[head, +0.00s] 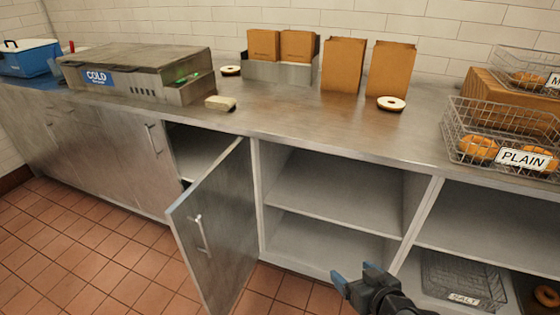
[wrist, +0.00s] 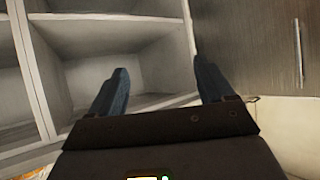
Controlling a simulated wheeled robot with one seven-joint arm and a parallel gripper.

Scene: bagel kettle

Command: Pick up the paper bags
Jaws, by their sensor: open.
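Two brown paper bags stand upright on the steel counter: a left one (head: 343,66) and a right one (head: 391,70). Two more brown bags, one at left (head: 263,45) and one at right (head: 298,46), stand in a grey metal holder (head: 262,72) behind and to the left. My gripper (head: 356,277) is low in front of the open cabinet, below the counter and well away from the bags. In the wrist view my gripper (wrist: 160,84) is open and empty, facing the cabinet shelves. No bag shows in the wrist view.
A cabinet door (head: 212,225) swings out left of the open shelves (head: 335,190). A halved bagel (head: 391,103) lies before the right bag. Wire baskets of bagels (head: 503,135) stand at right, a cold unit (head: 140,72) at left. The counter's front middle (head: 310,120) is clear.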

